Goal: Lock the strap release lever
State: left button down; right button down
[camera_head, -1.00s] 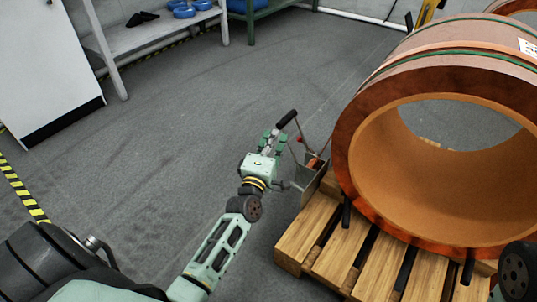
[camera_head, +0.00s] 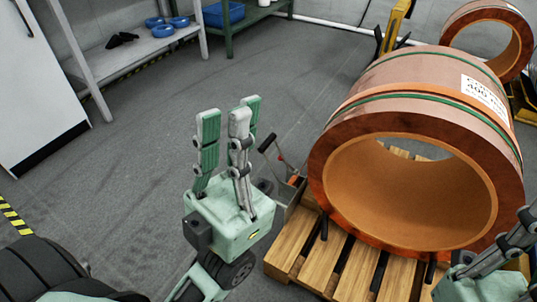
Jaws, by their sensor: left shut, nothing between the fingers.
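The strap release lever, with a black handle (camera_head: 268,143), belongs to a small metal strapping tool (camera_head: 289,186) at the left side of the wooden pallet. The handle tilts up to the left, and a small reddish part shows near it. My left gripper (camera_head: 229,112) is left of the tool and nearer the camera, its fingers pointing up, shut and empty. It hides part of the tool's lower left side and stands apart from the handle. My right gripper (camera_head: 522,222) is at the lower right edge, partly cut off, so its jaws cannot be judged.
A large copper foil coil (camera_head: 333,209) with green straps lies on the pallet (camera_head: 290,248). Another coil (camera_head: 490,15) stands behind it. A shelf (camera_head: 135,52) with blue items and a white cabinet (camera_head: 35,85) are at the left. Grey floor (camera_head: 130,170) is clear between.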

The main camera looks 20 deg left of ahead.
aim_at(280, 157)
jog(key=k, duration=0.7)
jog(key=z, duration=1.45)
jog(key=j, duration=1.9)
jog(key=k+j, duration=0.15)
jog(key=j, duration=3.7)
jog(key=k, duration=0.05)
